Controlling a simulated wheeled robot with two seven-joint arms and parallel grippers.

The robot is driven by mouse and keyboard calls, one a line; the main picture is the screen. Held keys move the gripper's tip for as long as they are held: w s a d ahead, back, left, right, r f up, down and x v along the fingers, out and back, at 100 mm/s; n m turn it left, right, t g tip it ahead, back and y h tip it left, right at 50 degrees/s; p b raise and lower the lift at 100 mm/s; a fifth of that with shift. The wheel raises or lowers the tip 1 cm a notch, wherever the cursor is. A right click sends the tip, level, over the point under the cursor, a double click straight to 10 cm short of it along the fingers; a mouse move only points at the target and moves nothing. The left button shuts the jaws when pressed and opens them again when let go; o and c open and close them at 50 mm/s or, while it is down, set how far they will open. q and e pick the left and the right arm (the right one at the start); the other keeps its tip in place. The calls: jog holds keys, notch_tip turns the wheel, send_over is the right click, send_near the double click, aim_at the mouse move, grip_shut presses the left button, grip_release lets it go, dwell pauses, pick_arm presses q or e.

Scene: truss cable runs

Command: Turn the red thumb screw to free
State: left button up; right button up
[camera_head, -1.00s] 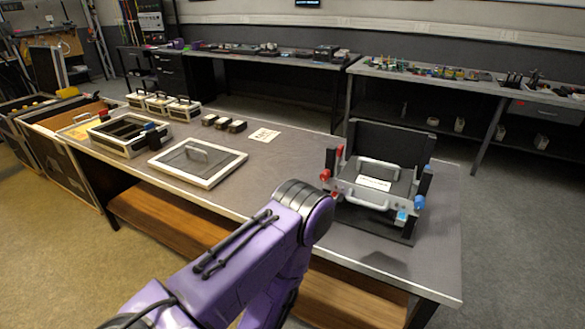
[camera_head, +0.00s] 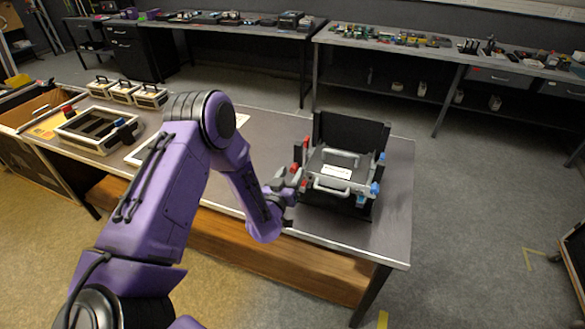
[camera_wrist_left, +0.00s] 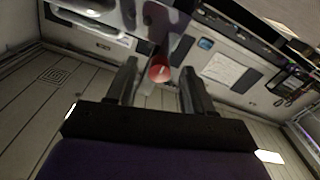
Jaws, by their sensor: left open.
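A black and grey fixture (camera_head: 318,203) stands on the right part of the bench, with light handles and a white label. Red parts (camera_head: 305,143) sit on its left side and blue knobs (camera_head: 375,188) on its right. In the wrist view, the round red thumb screw (camera_wrist_left: 160,69) has a pale mark on its face. My left gripper (camera_head: 291,181) is at the fixture's front left corner. Its two fingers (camera_wrist_left: 159,72) are open, one on each side of the red screw, with visible gaps. I cannot tell whether the fingertips reach past its face. My right gripper is out of view.
The grey bench top (camera_head: 385,220) is clear to the right of the fixture. A light-framed open case (camera_head: 75,137) and several small cases (camera_head: 150,97) stand at its left end. My left arm hides the middle of the bench. Another bench (camera_head: 420,55) runs behind.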

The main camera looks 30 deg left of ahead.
pick_arm(q)
jog(key=shift+w+a+f, duration=0.1)
jog(key=shift+w+a, duration=0.05)
jog(key=shift+w, duration=0.55)
grip_shut()
jog(key=shift+n, duration=0.3)
jog(key=n+b, duration=0.2)
jog(key=n, duration=0.1)
jog(key=n+b, duration=0.2)
jog(key=n, duration=0.4)
jog(key=n+b, duration=0.2)
jog(key=n, duration=0.2)
jog(key=shift+r+n+b, duration=0.2)
jog(key=shift+n+b, duration=0.6)
jog(key=shift+n, duration=1.4)
